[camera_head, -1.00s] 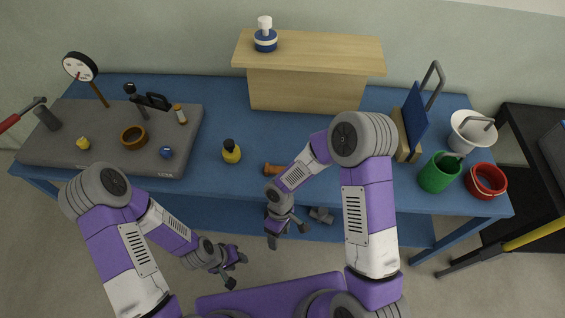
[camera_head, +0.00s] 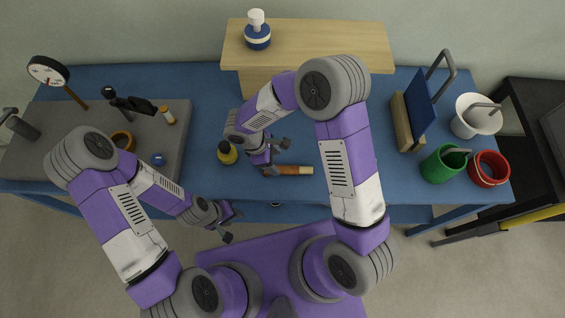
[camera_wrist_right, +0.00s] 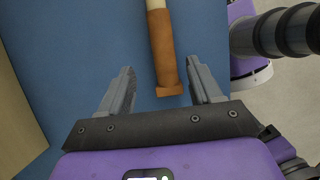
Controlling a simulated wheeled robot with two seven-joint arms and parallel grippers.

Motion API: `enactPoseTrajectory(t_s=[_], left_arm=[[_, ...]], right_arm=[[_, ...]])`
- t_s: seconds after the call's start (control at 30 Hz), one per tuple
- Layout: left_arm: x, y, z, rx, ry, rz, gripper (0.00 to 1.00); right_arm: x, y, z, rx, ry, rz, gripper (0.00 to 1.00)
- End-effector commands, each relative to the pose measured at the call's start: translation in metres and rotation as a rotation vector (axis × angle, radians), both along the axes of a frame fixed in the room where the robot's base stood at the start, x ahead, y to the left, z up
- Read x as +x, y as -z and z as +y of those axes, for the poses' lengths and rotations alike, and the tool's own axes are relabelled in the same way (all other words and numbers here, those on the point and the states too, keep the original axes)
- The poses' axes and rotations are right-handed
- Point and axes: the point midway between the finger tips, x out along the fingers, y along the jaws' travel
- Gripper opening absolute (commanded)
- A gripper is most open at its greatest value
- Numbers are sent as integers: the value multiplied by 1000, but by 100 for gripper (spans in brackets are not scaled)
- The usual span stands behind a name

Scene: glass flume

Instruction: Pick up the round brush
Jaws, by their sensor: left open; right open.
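A slim rod with a brown-orange grip and a pale end, which looks like the round brush (camera_head: 292,170), lies on the blue table near its front edge. My right gripper (camera_head: 277,158) is open at the brush's left end. In the right wrist view, the brown end of the brush (camera_wrist_right: 166,62) lies between the lines of the two open fingers (camera_wrist_right: 160,80), apart from both; its far end is out of frame. I cannot tell the height of the fingers above it. My left gripper (camera_head: 233,225) is open and empty, in front of the table edge.
A wooden box (camera_head: 330,45) is behind. Green (camera_head: 440,165), red (camera_head: 487,169) and white (camera_head: 476,118) buckets stand at right. A grey slab (camera_head: 60,150) with tools is at left.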

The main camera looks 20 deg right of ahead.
Motion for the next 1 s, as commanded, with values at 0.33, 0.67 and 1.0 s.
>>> enactPoseTrajectory(t_s=[0.33, 0.67, 1.0], left_arm=[[0, 5, 0, 0, 0, 0, 43], [0, 5, 0, 0, 0, 0, 43], [0, 7, 0, 0, 0, 0, 43]], right_arm=[[-10, 43, -21, 1, 2, 2, 64], [-10, 49, -24, 2, 1, 0, 64], [-10, 50, -24, 2, 2, 0, 58]])
